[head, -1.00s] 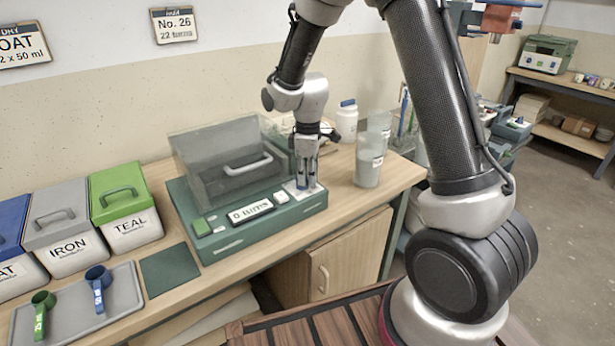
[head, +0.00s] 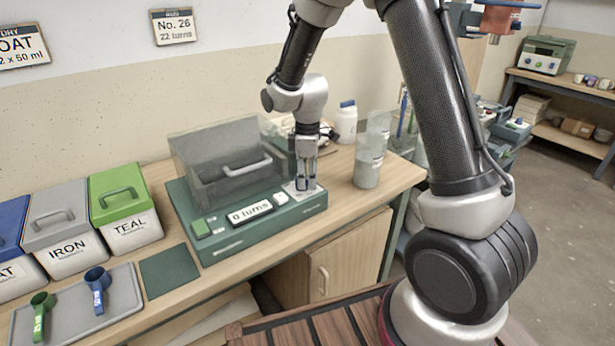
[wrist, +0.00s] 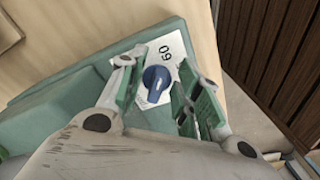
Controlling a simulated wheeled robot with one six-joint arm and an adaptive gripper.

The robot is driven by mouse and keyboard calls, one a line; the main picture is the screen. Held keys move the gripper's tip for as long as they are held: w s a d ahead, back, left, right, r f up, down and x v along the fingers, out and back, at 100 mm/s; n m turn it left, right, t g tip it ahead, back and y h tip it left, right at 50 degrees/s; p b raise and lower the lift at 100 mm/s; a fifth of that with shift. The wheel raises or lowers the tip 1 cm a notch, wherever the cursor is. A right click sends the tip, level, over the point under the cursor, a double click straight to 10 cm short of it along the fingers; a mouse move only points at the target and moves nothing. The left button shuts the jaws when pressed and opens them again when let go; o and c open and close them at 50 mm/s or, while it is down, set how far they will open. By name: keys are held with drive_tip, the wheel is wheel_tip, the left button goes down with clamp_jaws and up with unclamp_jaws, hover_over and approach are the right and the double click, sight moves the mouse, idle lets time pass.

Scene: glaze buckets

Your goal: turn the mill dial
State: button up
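The mill (head: 245,238) is a green box with a clear hood, standing on the wooden bench. Its display (head: 250,212) reads "0 turns". The mill dial (wrist: 157,82) is a round blue knob with a pale pointer mark, on a white plate (wrist: 165,50) where the number 60 shows. My gripper (head: 306,186) points down over the mill's right end. In the wrist view my gripper (wrist: 155,93) is open, one finger on each side of the dial, with gaps visible between pads and knob. The fingers mostly hide the dial in the head view.
A wall card (head: 174,25) reads "No. 26, 22 turns". Clear cups (head: 368,165) and a white jar (head: 346,122) stand right of the mill. Labelled bins (head: 124,205) and a grey tray (head: 75,310) with two scoops are at left.

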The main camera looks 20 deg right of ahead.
sight(307, 179)
drive_tip(key=shift+r, duration=0.1)
wheel_tip(307, 179, up, 12)
idle(0.5)
idle(0.4)
drive_tip(key=s+d+r+m+t, duration=0.1)
drive_tip(key=s+d+r+m, duration=0.2)
drive_tip(key=s, duration=0.5)
drive_tip(key=s+d+r+m+t, duration=0.2)
drive_tip(key=s+d+r+m, duration=0.2)
drive_tip(key=s, duration=0.5)
drive_tip(key=s+d+r+m+t, duration=0.1)
drive_tip(key=s+d+r+m, duration=0.2)
drive_tip(key=s+d+m, duration=0.3)
drive_tip(key=s, duration=0.3)
drive_tip(key=shift+s+d+r+m, duration=0.15)
drive_tip(key=shift+d+r+m, duration=0.15)
drive_tip(key=shift+d+m, duration=0.1)
